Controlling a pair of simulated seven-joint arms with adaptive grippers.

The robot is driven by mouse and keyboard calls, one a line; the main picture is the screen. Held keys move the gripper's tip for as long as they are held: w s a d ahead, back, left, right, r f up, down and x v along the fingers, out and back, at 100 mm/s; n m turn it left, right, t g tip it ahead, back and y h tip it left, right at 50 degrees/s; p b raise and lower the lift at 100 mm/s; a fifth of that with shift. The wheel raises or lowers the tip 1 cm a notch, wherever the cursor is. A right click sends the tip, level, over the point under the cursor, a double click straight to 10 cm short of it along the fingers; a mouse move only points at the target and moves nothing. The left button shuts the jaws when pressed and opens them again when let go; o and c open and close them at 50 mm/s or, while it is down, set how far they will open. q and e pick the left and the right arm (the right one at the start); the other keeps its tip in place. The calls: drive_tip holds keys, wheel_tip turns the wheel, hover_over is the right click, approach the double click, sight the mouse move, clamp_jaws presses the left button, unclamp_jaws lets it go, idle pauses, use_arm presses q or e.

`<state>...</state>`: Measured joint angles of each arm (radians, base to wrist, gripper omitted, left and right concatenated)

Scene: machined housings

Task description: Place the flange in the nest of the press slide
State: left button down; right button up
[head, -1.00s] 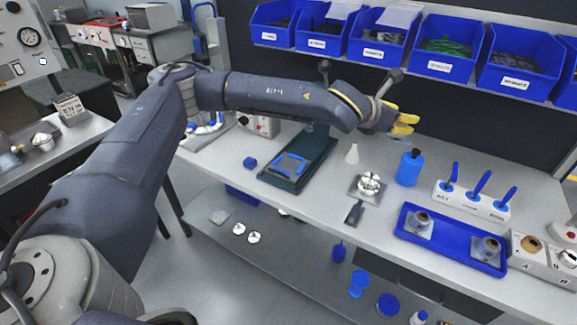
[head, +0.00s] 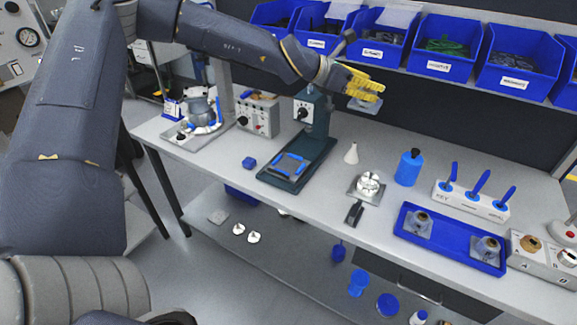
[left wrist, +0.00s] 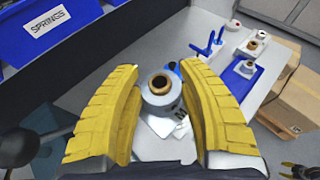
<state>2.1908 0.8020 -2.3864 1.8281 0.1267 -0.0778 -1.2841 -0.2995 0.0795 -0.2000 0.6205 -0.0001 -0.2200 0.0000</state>
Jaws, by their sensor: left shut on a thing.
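My left gripper (head: 366,92) has yellow fingers and hangs in the air above the back of the bench, below the blue bins. It is shut on the flange (left wrist: 161,96), a grey round part with a brown bore; its grey underside shows below the fingers in the head view (head: 364,105). The press (head: 311,112) stands left of it, with a dark green base and a slide with a blue-edged nest (head: 290,164). The nest looks empty and is apart from the flange. A small yellow-and-dark shape at the left wrist view's lower right looks like my right gripper (left wrist: 300,171); its jaws are unclear.
A white cone (head: 351,154), a shiny part on a square plate (head: 368,187) and a blue bottle (head: 409,168) stand right of the press. A blue tray (head: 452,250) holds two similar parts. A blue block (head: 249,162) lies left of the press base.

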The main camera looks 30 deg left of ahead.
use_arm(q)
drive_tip(key=a, duration=0.4)
hover_over(288, 165)
wheel_tip(288, 165, down, 28)
drive_tip(key=shift+r, duration=0.2)
idle(1.1)
drive_tip(key=shift+f, duration=0.1)
drive_tip(key=c, duration=0.8)
unclamp_jaws()
drive_tip(key=shift+f, duration=0.1)
